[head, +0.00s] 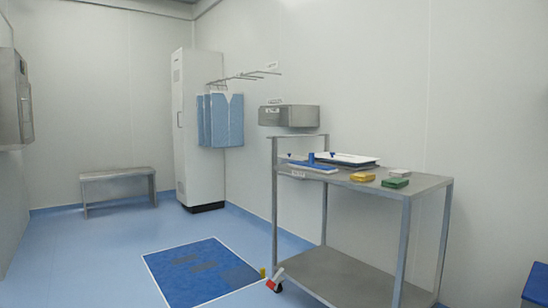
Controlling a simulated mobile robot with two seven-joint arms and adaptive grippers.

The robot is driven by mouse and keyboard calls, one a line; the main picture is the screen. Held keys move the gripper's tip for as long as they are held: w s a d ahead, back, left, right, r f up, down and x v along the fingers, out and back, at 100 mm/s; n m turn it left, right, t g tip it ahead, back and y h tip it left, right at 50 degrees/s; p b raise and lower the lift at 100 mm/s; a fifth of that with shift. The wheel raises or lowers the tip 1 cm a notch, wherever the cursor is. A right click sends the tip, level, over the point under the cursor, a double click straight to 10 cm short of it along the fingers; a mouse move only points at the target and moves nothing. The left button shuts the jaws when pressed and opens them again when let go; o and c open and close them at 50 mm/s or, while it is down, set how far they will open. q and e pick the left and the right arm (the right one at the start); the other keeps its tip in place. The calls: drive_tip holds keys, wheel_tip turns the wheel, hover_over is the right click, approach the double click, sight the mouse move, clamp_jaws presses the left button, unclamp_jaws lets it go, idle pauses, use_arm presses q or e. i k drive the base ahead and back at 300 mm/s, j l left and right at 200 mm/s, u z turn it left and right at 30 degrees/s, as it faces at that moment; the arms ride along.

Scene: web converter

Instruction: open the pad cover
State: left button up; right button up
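On the top shelf of a metal cart lies a flat white pad-like board with a blue edge (312,167); a small blue upright piece (311,158) stands on it. Behind it is a flat white and dark tray-like item (346,159). I cannot tell for sure which of these is the pad cover, or whether it is open or shut. Neither of my grippers is in the head view.
The cart (425,184) has a yellow block (362,177), a green block (395,182) and a grey-white block (399,173) on top. A blue floor mat (203,272) lies left of it. A bench (118,176) and white cabinet (201,125) stand behind. Floor at left is clear.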

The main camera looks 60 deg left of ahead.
sight(332, 156)
drive_tip(key=i+j+u, duration=0.1)
drive_tip(key=j+u, duration=0.35)
drive_tip(key=i+j+u, duration=0.15)
drive_tip(key=u, duration=0.3)
drive_tip(key=i+j+u, duration=0.2)
drive_tip(key=u, duration=0.2)
drive_tip(key=i+j, duration=0.55)
drive_tip(key=j, duration=0.1)
